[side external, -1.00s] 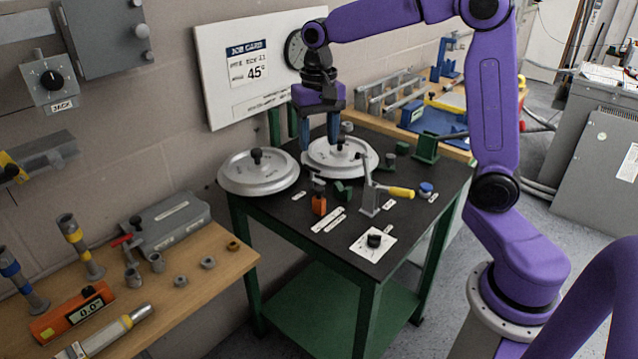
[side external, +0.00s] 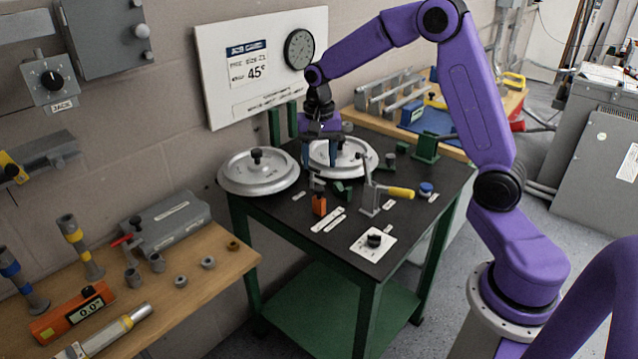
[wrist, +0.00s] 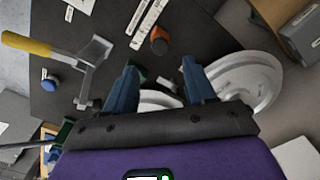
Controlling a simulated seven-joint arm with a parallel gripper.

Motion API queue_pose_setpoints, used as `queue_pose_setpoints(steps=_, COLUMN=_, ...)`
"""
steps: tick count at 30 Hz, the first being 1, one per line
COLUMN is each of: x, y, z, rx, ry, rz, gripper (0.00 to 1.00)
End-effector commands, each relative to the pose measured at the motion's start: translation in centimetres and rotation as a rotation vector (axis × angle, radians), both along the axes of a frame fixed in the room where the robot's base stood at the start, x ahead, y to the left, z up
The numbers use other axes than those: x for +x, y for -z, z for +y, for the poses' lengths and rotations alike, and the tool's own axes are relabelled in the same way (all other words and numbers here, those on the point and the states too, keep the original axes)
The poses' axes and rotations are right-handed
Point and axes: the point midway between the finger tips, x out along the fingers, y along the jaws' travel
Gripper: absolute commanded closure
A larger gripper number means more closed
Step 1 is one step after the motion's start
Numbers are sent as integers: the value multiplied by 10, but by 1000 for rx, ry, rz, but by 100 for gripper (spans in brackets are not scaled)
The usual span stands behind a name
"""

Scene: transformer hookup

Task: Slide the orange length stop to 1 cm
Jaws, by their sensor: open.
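The orange length stop (side external: 319,204) stands on the dark bench top, near a white marked strip (side external: 328,221). In the wrist view the orange stop (wrist: 159,40) has a dark knob and sits beside the strip's end (wrist: 149,22). The strip's marks are too small to read. My gripper (side external: 320,162) is open and empty, with its blue fingers pointing down, above and behind the stop. In the wrist view the stop lies ahead of the gap between my fingertips (wrist: 160,74), apart from both.
Two round silver plates, left (side external: 258,172) and right (side external: 350,156), stand behind the stop. A lever with a yellow handle (side external: 400,192) rises to its right. A green block (side external: 342,188) is close by. A dial on a white card (side external: 373,241) lies in front.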

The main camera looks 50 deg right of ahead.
Motion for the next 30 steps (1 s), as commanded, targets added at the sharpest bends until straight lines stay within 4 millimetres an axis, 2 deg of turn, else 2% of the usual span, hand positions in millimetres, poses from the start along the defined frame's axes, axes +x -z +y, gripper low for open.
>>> queue_pose_setpoints(steps=6, x=-1, y=41, z=0, rx=-1, ry=0, rz=5, gripper=45)
queue_pose_setpoints(steps=12, x=0, y=66, z=0, rx=0, ry=0, rz=1, gripper=45)
queue_pose_setpoints(steps=18, x=0, y=76, z=0, rx=0, ry=-1, rz=0, gripper=45)
queue_pose_setpoints(steps=26, x=0, y=76, z=0, rx=0, ry=-1, rz=-1, gripper=45)
queue_pose_setpoints(steps=30, x=0, y=76, z=0, rx=1, ry=-1, rz=-1, gripper=91)
